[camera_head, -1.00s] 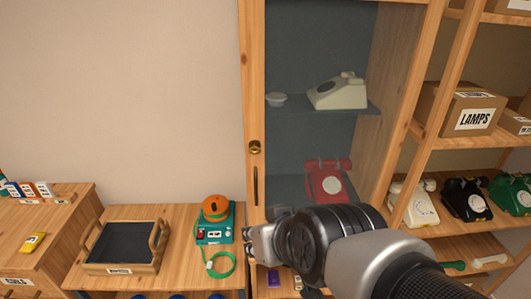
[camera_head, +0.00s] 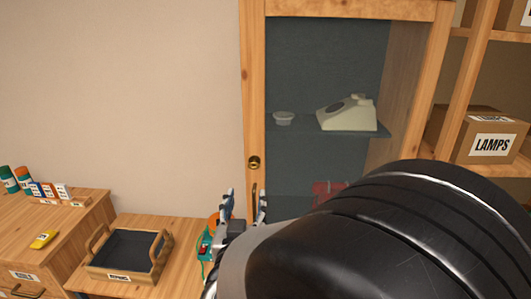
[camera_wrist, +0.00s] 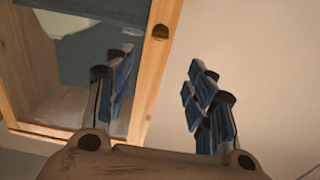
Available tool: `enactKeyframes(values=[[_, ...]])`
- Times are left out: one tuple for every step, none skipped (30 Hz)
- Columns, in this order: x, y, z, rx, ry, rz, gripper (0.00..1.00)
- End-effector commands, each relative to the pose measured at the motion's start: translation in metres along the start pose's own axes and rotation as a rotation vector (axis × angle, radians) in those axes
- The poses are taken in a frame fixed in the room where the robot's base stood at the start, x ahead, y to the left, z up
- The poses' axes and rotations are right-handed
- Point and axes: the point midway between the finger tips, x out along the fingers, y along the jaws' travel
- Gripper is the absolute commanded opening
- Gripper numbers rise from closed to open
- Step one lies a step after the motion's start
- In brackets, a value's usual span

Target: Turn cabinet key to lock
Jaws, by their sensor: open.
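The cabinet (camera_head: 252,60) is a tall wooden one with a glass front. A round brass lock (camera_head: 254,162) sits on its left door frame, above a dark upright handle (camera_head: 255,192). Whether a key stands in the lock is too small to tell. My gripper (camera_head: 246,204) is open and empty, its two fingers pointing up, just below the lock in the head view. In the wrist view, the brass piece (camera_wrist: 160,32) shows beyond the gap between my open fingers (camera_wrist: 163,70), apart from them.
Behind the glass are a cream phone (camera_head: 347,114), a small white bowl (camera_head: 283,118) and a partly hidden red phone (camera_head: 325,190). A box marked LAMPS (camera_head: 490,145) is on the right shelf. A wooden tray (camera_head: 125,277) is at lower left. The wall left of the cabinet is bare.

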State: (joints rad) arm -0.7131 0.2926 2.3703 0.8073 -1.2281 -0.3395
Motion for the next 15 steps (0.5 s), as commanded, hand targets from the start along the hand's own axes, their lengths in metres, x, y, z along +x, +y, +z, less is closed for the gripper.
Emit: enactKeyframes(values=[[0.009, 0.001, 0.001, 0.001, 0.0, 0.004, 0.5], [0.015, 0.002, 0.001, 0.001, 0.0, 0.004, 0.5], [0.023, 0.002, 0.001, 0.001, 0.001, 0.005, 0.5], [0.03, 0.002, 0.002, 0.001, -0.001, 0.005, 0.5], [0.036, 0.002, 0.001, 0.001, 0.0, 0.005, 0.5], [0.045, 0.002, 0.001, 0.001, 0.0, 0.004, 0.5], [0.052, 0.003, 0.002, 0.0, -0.001, 0.005, 0.5], [0.059, 0.002, 0.002, 0.001, 0.0, 0.003, 0.5], [0.068, 0.002, 0.002, 0.001, 0.0, 0.003, 0.5], [0.074, 0.002, 0.002, 0.001, 0.0, 0.004, 0.5], [0.081, 0.002, 0.002, 0.001, 0.0, 0.003, 0.5], [0.09, 0.002, 0.001, 0.002, 0.0, 0.003, 0.5], [0.096, 0.002, 0.002, 0.001, 0.0, 0.003, 0.5], [0.102, 0.002, 0.002, 0.001, -0.001, 0.002, 0.5], [0.111, 0.002, 0.001, 0.001, 0.0, 0.003, 0.5]])
